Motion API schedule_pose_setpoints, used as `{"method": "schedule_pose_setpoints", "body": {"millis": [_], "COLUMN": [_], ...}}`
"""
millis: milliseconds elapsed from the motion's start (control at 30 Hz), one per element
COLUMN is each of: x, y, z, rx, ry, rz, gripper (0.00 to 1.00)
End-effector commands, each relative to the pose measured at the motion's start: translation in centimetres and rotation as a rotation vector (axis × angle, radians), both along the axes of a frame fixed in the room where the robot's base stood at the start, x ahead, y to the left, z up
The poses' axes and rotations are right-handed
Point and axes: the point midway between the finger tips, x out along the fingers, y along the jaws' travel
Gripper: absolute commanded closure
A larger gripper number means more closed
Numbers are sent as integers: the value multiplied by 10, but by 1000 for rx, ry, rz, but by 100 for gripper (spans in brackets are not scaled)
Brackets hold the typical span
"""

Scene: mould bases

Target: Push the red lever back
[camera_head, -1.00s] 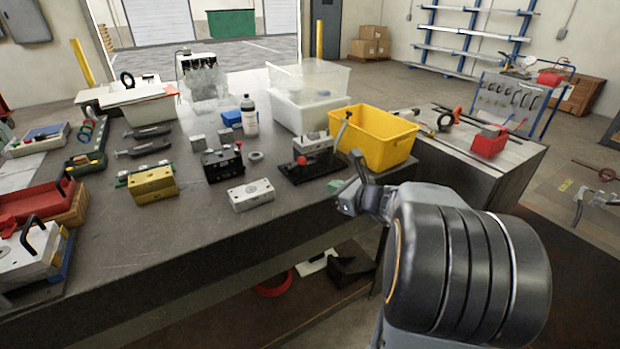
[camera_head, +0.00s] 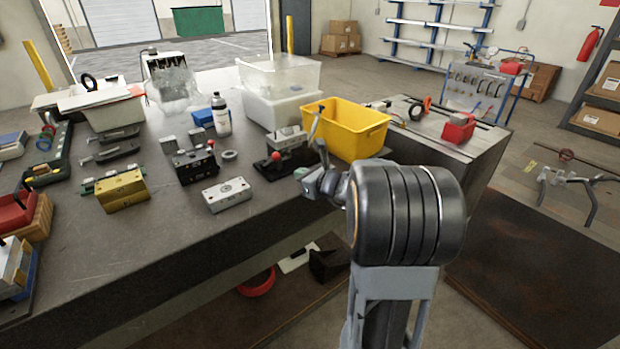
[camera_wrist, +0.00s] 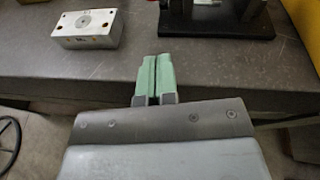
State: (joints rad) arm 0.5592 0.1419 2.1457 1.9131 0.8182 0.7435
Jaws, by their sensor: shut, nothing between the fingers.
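A clamp fixture (camera_head: 287,138) with a grey block on a black base stands near the table's front right. A red ball knob (camera_head: 275,155), which seems to top its lever, is on its front side. A black block (camera_head: 195,166) to its left also carries a small red knob (camera_head: 211,144). My gripper (camera_head: 306,180) is shut and empty, just right of and in front of the fixture, apart from it. In the wrist view, its green fingers (camera_wrist: 154,78) are together at the table edge, and the fixture's black base (camera_wrist: 218,24) shows at the top; the red knob is out of frame.
A yellow bin (camera_head: 345,130) stands close behind my gripper. A silver block (camera_head: 226,194) lies left of the fixture and a gold block (camera_head: 122,190) farther left. The grey table (camera_head: 185,240) is bare along its front edge.

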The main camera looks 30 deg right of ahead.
Motion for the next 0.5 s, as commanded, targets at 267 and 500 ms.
{"method": "schedule_pose_setpoints", "body": {"millis": [267, 500], "x": [44, 62], "y": [12, 17], "z": [-2, 8], "rx": [-1, 0], "ry": [-1, 0], "rz": [3, 0], "gripper": [100, 100]}}
